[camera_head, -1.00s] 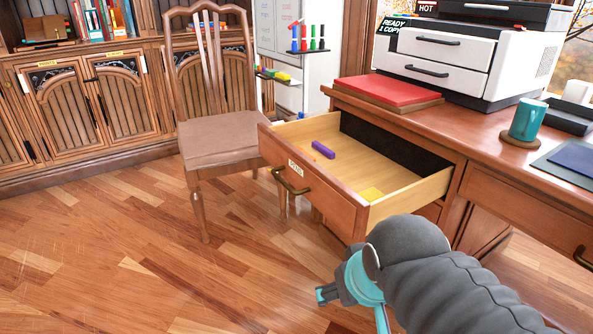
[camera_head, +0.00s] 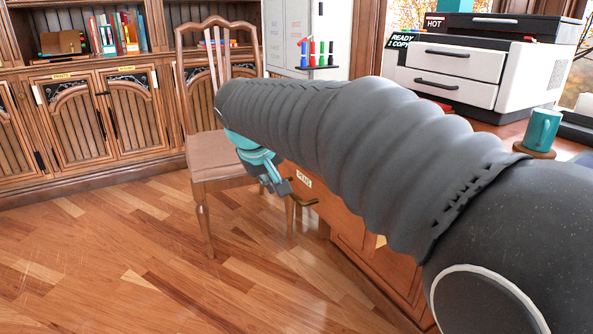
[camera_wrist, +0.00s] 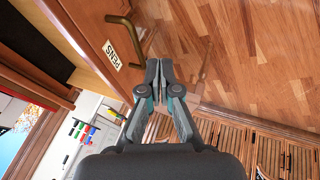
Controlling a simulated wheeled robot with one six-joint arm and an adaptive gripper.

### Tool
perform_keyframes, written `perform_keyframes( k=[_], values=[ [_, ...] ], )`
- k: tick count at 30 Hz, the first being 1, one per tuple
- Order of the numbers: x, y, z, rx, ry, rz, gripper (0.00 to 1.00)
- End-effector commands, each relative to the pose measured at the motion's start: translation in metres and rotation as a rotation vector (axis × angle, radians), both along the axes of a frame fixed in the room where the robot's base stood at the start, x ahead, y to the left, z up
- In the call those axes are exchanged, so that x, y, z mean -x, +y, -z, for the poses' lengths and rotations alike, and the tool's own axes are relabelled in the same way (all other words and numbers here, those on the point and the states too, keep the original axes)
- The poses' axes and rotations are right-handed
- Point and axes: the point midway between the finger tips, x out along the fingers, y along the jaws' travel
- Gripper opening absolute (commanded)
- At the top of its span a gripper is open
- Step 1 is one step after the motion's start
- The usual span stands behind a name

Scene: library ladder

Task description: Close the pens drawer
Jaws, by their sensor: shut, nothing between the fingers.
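The pens drawer (camera_head: 325,198) is a brown wooden desk drawer with a white PENS label and a brass handle (camera_head: 304,202). My arm hides most of it in the head view. In the wrist view its front (camera_wrist: 92,35), label (camera_wrist: 112,55) and handle (camera_wrist: 128,38) show, with a dark gap behind the front, so it stands open. My gripper (camera_head: 284,188) is shut and empty, just in front of the drawer front near the label and handle. In the wrist view its fingertips (camera_wrist: 159,66) are beside the handle; I cannot tell whether they touch it.
A wooden chair (camera_head: 212,160) stands close behind my gripper. The desk carries a printer (camera_head: 470,65) and a teal mug (camera_head: 543,130). A whiteboard with markers (camera_head: 315,50) and wooden cabinets (camera_head: 90,115) stand at the back. The floor (camera_head: 130,260) at the left is clear.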

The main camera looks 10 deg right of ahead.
Motion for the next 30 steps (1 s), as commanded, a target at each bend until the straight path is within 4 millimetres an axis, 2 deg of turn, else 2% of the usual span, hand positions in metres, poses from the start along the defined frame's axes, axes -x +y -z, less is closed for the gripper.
perform_keyframes(
  k=[1, 3, 6, 7, 14, 28, 30],
  values=[
    [-0.013, -0.001, -0.016, 0.017, -0.030, 0.013, 0.00],
    [-0.021, -0.007, -0.038, 0.036, -0.070, 0.041, 0.00],
    [-0.024, -0.016, -0.062, 0.056, -0.111, 0.080, 0.00],
    [-0.023, -0.019, -0.063, 0.065, -0.112, 0.094, 0.00],
    [-0.030, -0.027, -0.045, 0.062, -0.104, 0.118, 0.00],
    [-0.073, -0.054, 0.023, 0.061, -0.104, 0.117, 0.00],
    [-0.076, -0.066, 0.020, 0.060, -0.107, 0.120, 0.00]
  ],
)
